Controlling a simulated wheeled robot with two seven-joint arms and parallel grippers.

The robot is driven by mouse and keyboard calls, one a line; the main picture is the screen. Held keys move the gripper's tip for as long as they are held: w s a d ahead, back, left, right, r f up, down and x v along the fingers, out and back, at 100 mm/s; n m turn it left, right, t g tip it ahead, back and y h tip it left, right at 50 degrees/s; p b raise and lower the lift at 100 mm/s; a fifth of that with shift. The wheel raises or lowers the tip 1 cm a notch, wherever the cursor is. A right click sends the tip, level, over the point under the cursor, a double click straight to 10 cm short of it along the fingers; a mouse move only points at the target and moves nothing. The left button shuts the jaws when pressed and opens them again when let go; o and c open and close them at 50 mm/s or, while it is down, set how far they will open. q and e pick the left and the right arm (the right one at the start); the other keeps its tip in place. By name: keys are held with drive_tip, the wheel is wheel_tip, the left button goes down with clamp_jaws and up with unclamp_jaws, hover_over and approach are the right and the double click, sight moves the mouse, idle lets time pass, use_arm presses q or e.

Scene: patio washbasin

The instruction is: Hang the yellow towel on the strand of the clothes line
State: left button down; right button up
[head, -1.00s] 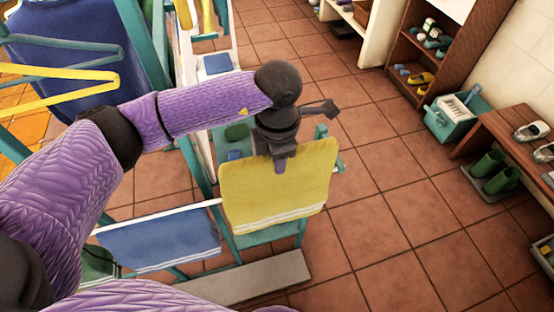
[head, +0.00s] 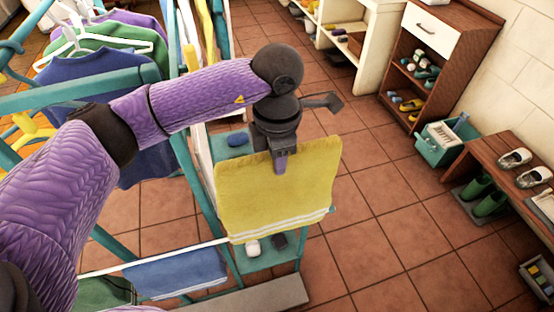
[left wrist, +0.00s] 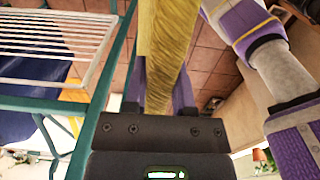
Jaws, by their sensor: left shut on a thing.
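The yellow towel (head: 275,195) hangs flat from my left gripper (head: 280,163), which is shut on its top edge. In the left wrist view the towel (left wrist: 167,50) runs between the two fingers of the gripper (left wrist: 165,92). A white strand of the clothes line (head: 120,268) runs low at the left and carries a blue towel (head: 178,272) and a green cloth (head: 105,292). The yellow towel is to the right of the blue towel and above the strand's right end. I cannot tell whether it touches the strand. My right gripper is not in view.
A teal frame (head: 185,180) with hanging shirts (head: 75,65) stands at the left. Small items lie on a teal shelf (head: 265,258) behind the yellow towel. A brown shelf (head: 440,60), a teal crate (head: 445,143) and a shoe bench (head: 515,170) line the right. The tiled floor between is clear.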

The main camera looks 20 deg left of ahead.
use_arm(q)
drive_tip(key=shift+r, duration=0.85)
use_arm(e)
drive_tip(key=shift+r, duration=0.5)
use_arm(q)
drive_tip(key=shift+f, duration=0.1)
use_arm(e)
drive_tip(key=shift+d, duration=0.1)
use_arm(q)
drive_tip(key=s+d+p, duration=0.1)
drive_tip(key=s+d, duration=0.3)
drive_tip(key=s, duration=0.3)
drive_tip(key=s+d+r+p, duration=0.1)
drive_tip(key=s+d, duration=0.4)
drive_tip(key=s, duration=0.2)
drive_tip(key=shift+d, duration=0.3)
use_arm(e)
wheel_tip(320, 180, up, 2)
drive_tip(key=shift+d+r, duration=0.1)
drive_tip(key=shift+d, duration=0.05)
